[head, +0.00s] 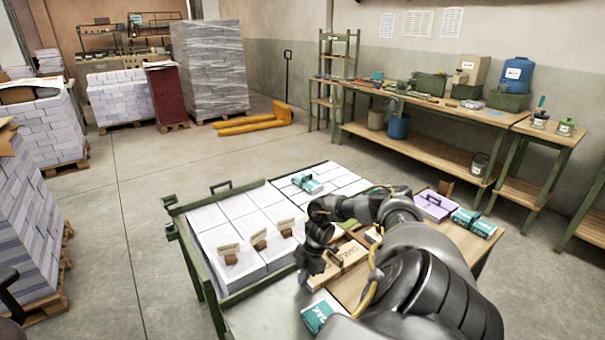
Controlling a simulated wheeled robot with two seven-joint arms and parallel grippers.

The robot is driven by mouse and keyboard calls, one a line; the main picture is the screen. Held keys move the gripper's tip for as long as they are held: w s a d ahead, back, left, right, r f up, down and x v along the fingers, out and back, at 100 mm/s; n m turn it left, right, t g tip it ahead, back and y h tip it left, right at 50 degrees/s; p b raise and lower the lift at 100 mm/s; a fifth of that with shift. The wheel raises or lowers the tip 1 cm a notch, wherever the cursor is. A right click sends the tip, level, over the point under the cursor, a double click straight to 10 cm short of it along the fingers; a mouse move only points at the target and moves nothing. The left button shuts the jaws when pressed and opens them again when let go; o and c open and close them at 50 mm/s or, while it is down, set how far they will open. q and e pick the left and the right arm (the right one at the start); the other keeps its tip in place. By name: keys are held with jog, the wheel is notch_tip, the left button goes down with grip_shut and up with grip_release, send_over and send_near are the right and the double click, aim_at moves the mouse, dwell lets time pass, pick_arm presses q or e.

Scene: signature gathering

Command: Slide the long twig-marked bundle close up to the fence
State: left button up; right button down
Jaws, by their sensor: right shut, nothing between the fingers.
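My right arm comes in from the bottom right and bends over the table. Its black gripper (306,280) points down at the right edge of the white stacks, beside a brown wooden piece with dark marks (349,254). The gripper is shut and holds nothing. I cannot make out a twig mark on any bundle, nor say for sure which part is the fence. A teal-and-white bundle (319,315) lies at the near edge, partly hidden by my arm. Another teal bundle (308,183) lies on the far white stacks. My left gripper is out of view.
White paper stacks (240,235) fill a green-railed table, with several brown blocks holding cards (260,240). A purple handled box (435,204) and teal packs (474,222) lie at the right. A workbench (430,103) stands behind.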

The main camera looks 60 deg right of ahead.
jog(key=a, duration=0.1)
jog(key=w+a+p, duration=0.1)
jog(key=a+r+p, duration=0.1)
jog(key=shift+w, duration=0.3)
jog(key=b+v, duration=0.2)
jog(key=v, duration=0.7)
